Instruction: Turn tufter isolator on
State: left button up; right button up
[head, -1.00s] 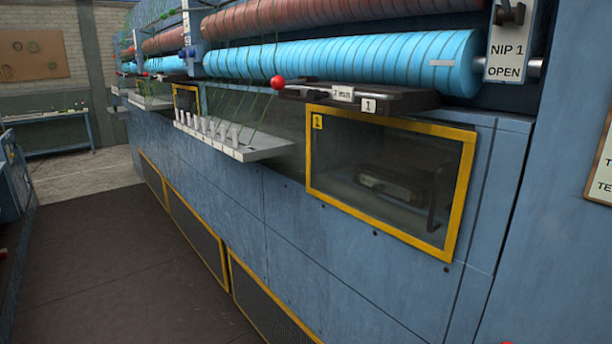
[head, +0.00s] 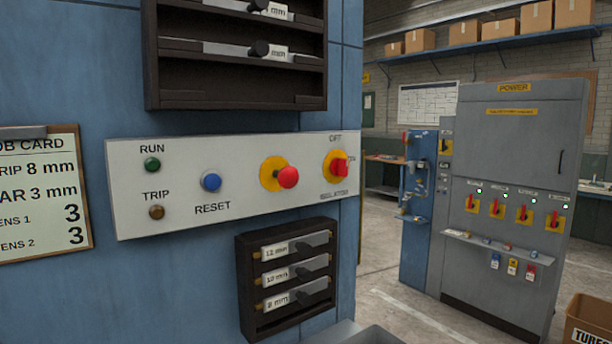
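The RUN lamp (head: 152,164) is dull green and the TRIP lamp (head: 156,212) is dull amber. Neither gripper is in view.
Dark racks with labelled bars stand above (head: 150,60) and below (head: 243,300) the panel. A job card (head: 30,160) hangs left. A grey POWER cabinet (head: 520,140) with several red switches stands right. A cardboard box (head: 590,325) is at bottom right. Floor (head: 385,290) shows between.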

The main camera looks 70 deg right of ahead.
aim_at(339, 167)
jog(key=z, duration=2)
jog(key=k+l+u, duration=0.1)
jog(key=k+l, duration=0.3)
jog(key=i+j, duration=0.15)
jog(key=i, duration=0.3)
